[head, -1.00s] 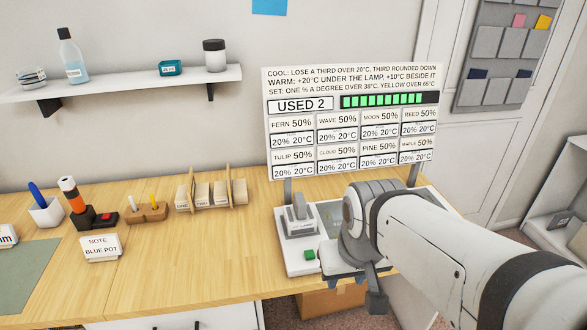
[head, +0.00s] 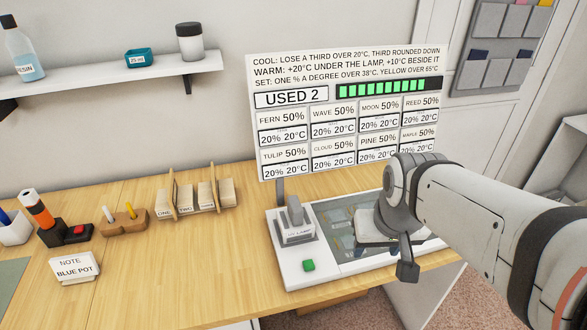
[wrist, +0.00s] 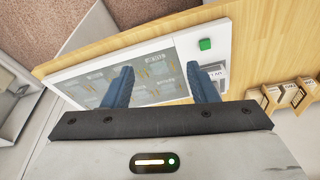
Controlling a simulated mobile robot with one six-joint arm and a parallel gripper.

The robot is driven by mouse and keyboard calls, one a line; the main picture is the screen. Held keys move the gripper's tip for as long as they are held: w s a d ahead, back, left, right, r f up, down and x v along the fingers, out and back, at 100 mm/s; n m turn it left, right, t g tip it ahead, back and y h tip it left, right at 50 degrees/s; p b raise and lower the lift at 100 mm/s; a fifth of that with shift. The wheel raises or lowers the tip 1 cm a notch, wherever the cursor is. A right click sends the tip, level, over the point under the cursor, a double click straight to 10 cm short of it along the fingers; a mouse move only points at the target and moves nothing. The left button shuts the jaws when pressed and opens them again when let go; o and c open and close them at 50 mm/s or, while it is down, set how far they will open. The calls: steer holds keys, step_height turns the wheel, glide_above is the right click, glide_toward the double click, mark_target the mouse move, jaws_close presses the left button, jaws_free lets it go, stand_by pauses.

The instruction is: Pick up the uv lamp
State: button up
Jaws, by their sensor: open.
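The uv lamp (head: 298,226) is a small grey block with an upright handle and a white label, standing at the left end of a white panel (head: 286,270) on the wooden bench. In the wrist view the lamp (wrist: 219,75) is partly hidden behind the right finger. My gripper (wrist: 160,72) is open, with its two blue fingers apart over the panel's grey printed area and nothing between them. In the head view my arm hides most of the gripper, to the right of the lamp.
A green button (head: 308,265) sits on the panel in front of the lamp. A sign board (head: 345,110) stands upright behind the panel. A wooden card rack (head: 195,200) and a note card (head: 75,267) are to the left. Bare bench lies between the rack and panel.

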steer(key=w+a+f+n, duration=0.15)
steer(key=w+a, duration=0.35)
steer(key=w, duration=0.6)
steer(key=n+t+y, duration=0.1)
glide_toward(295, 204)
steer(key=x, duration=0.5)
steer(key=shift+s+d+f, duration=0.1)
steer(key=shift+s, duration=0.05)
steer(key=shift+w+p+x, duration=0.2)
steer(key=shift+p+x, duration=0.6)
steer(key=shift+x, duration=2.95)
steer(key=shift+c, duration=0.4)
jaws_close()
